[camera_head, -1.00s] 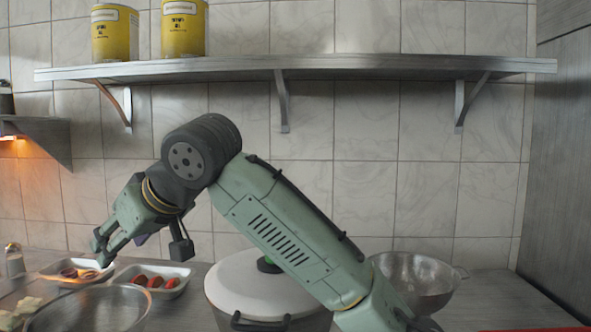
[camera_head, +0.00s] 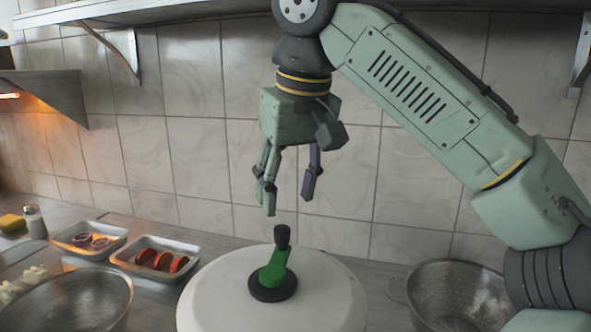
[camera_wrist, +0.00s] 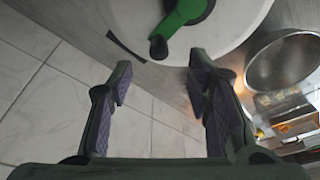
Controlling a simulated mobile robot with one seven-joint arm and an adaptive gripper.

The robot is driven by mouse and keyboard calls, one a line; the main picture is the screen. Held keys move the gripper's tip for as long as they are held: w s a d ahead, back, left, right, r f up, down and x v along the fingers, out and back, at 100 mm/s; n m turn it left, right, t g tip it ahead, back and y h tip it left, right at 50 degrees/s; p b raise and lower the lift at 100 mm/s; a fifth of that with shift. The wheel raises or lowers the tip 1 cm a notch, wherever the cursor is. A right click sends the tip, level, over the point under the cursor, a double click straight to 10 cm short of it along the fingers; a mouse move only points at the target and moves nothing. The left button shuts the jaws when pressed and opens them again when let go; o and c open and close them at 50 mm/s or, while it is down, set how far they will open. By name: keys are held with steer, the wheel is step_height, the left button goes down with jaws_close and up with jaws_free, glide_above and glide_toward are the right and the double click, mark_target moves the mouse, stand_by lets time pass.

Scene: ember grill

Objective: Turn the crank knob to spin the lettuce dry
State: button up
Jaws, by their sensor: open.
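The salad spinner's white round lid (camera_head: 210,297) is at the bottom middle of the head view. On it is a green crank (camera_head: 274,270) with a black base and an upright black knob (camera_head: 282,236). My gripper (camera_head: 289,205) points down, open and empty, above the knob and apart from it. In the wrist view the lid (camera_wrist: 240,22) is at the top, with the green crank (camera_wrist: 184,14) and the black knob (camera_wrist: 158,48) just beyond the gap between my fingertips (camera_wrist: 158,72).
A metal bowl (camera_head: 75,300) stands left of the spinner and a colander (camera_head: 455,295) right of it. Behind the bowl are a tray with red slices (camera_head: 160,258) and a tray with onion rings (camera_head: 88,237). A shelf (camera_head: 200,12) runs along the tiled wall above.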

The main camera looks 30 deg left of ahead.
mark_target(283, 229)
steer(key=p+x, duration=0.1)
steer(key=x, duration=0.7)
steer(key=shift+w+f, duration=0.1)
steer(key=shift+c, duration=0.4)
jaws_close()
